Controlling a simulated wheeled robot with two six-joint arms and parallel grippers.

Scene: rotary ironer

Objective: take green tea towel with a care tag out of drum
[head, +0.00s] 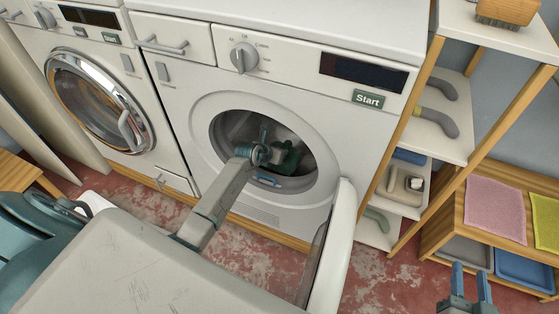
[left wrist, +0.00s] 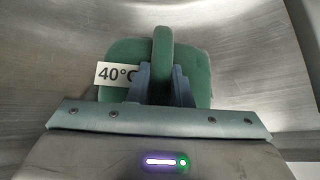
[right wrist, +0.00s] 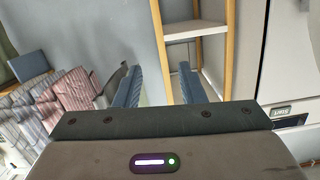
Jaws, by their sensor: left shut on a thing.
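The green tea towel (head: 287,160) lies inside the drum (head: 309,143) of the right-hand machine, whose round opening is uncovered. In the left wrist view the towel (left wrist: 196,72) is a folded green pad with a raised ridge, against the metal drum wall (left wrist: 55,60). A white care tag (left wrist: 111,74) reading "40°C" sticks out at its left, partly hidden by a finger. My left gripper (left wrist: 160,78) is shut on the towel's ridge; its arm reaches in through the opening. My right gripper (head: 472,272) is open and empty, outside at the lower right.
The machine's open door (head: 340,240) stands out at the lower right of the opening. A second machine with a closed round door (head: 99,100) is at left. Shelves (head: 436,135) stand at right, beside a wooden rack with a pink cloth (head: 495,207) and a yellow cloth (head: 545,218).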

